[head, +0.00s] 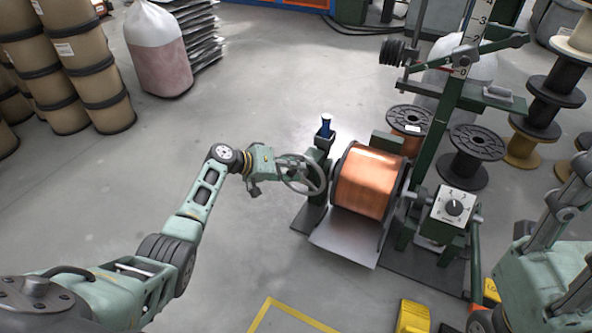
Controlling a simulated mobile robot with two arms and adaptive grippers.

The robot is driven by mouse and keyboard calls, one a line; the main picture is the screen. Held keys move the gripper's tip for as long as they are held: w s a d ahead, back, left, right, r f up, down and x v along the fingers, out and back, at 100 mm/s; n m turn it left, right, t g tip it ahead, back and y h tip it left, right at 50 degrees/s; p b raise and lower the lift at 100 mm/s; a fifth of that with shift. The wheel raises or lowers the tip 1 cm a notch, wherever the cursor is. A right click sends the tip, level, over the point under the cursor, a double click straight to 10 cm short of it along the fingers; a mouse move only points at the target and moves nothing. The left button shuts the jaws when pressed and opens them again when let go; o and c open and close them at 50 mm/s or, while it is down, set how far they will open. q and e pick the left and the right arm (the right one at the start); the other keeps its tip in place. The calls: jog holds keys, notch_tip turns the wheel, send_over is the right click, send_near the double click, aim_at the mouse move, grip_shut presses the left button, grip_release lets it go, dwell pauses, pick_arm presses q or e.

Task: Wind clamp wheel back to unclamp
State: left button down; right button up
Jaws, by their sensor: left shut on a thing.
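The clamp wheel (318,179), a grey spoked handwheel, stands at the left side of a green machine stand (313,210). My left gripper (281,168) reaches in from the left and is shut on the near rim of the wheel. Its fingers are small and partly hidden against the wheel. A copper spool (368,183) with dark flanges sits in the machine, just right of the wheel. My right arm shows at the right edge; its gripper is not seen.
A white dial box (454,206) stands right of the spool. Dark reels (476,143) stand behind it. Brown drums (98,87) are stacked at the upper left. A yellow block (412,316) lies at the front. The floor left of the machine is clear.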

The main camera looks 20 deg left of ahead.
pick_arm(q)
jog(key=shift+w+a+r, duration=0.25)
jog(key=shift+a, duration=0.35)
jog(key=c, duration=1.7)
grip_release()
jog(key=shift+f, duration=0.1)
jog(key=shift+o, duration=0.7)
jog(key=shift+d, duration=0.15)
jog(key=v, duration=1.1)
jog(key=shift+s, duration=0.5)
